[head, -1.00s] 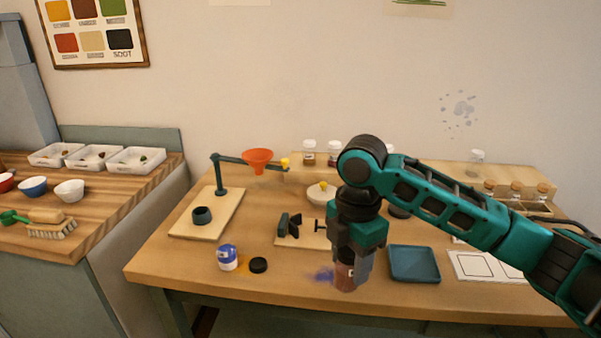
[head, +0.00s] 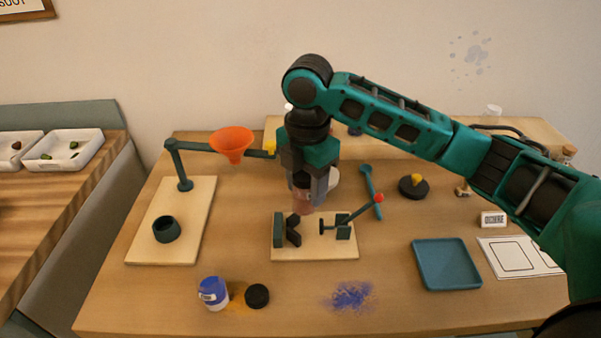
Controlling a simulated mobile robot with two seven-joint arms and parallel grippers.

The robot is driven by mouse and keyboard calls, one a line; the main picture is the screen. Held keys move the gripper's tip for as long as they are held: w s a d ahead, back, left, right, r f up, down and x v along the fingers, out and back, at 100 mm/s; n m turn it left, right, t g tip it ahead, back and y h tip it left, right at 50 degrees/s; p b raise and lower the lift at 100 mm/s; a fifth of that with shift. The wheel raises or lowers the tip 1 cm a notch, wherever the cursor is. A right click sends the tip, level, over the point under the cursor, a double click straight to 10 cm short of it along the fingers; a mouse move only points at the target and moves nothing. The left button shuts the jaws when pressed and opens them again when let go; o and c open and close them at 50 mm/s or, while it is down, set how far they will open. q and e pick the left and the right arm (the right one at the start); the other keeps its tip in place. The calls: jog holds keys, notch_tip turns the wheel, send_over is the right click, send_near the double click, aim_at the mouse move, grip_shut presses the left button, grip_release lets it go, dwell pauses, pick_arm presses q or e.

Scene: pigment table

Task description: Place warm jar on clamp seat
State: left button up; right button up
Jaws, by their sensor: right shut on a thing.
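My right gripper (head: 308,188) points down and is shut on a jar with reddish-brown contents, the warm jar (head: 303,203). The gripper hides the jar's upper part. The jar appears above or just behind the clamp board (head: 313,250); its exact height over the board I cannot tell. On the board, a dark V-shaped clamp jaw (head: 292,232) stands at the left and a screw clamp with a red-tipped lever (head: 343,224) at the right. The seat lies between them. My left gripper is not in view.
A board with an orange funnel (head: 232,142) on an arm and a dark ring (head: 166,229) stands left. A blue jar (head: 213,293), a black lid (head: 257,295) and blue powder (head: 351,295) lie in front. A teal tray (head: 446,264) is at right.

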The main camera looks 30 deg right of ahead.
aim_at(307, 211)
jog(key=shift+s+f, duration=0.1)
jog(key=shift+f, duration=3.05)
jog(key=shift+f, duration=0.2)
jog(key=shift+f, duration=0.25)
